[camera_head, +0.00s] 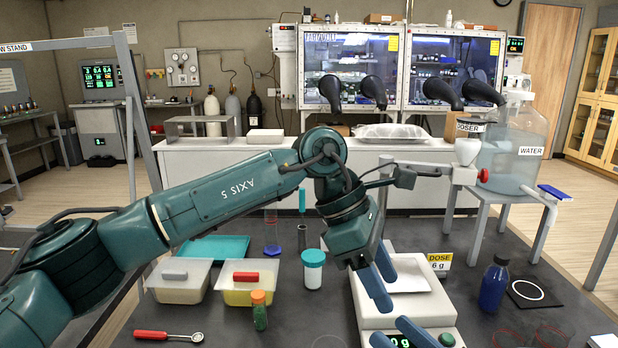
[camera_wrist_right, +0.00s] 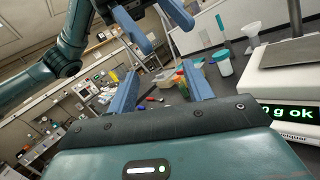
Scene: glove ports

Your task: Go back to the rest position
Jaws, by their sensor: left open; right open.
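My left gripper (camera_head: 388,292) is open and empty. It hangs with its blue fingers pointing down over the white scale (camera_head: 370,312), in front of the scale's plate (camera_head: 410,274). It also shows at the top of the right wrist view (camera_wrist_right: 155,24). My right gripper (camera_head: 390,331) shows only its blue fingertips at the bottom edge of the head view, in front of the scale. In the right wrist view its two fingers (camera_wrist_right: 161,88) stand wide apart with nothing between them. The scale's green display (camera_wrist_right: 289,112) ends in "0 g ok" there.
Two lidded tubs (camera_head: 180,282), a white jar with a teal lid (camera_head: 313,272), a small orange-capped bottle (camera_head: 260,312) and a red-handled scoop (camera_head: 168,336) lie left of the scale. A blue bottle (camera_head: 493,286) and the water tank (camera_head: 515,150) stand right.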

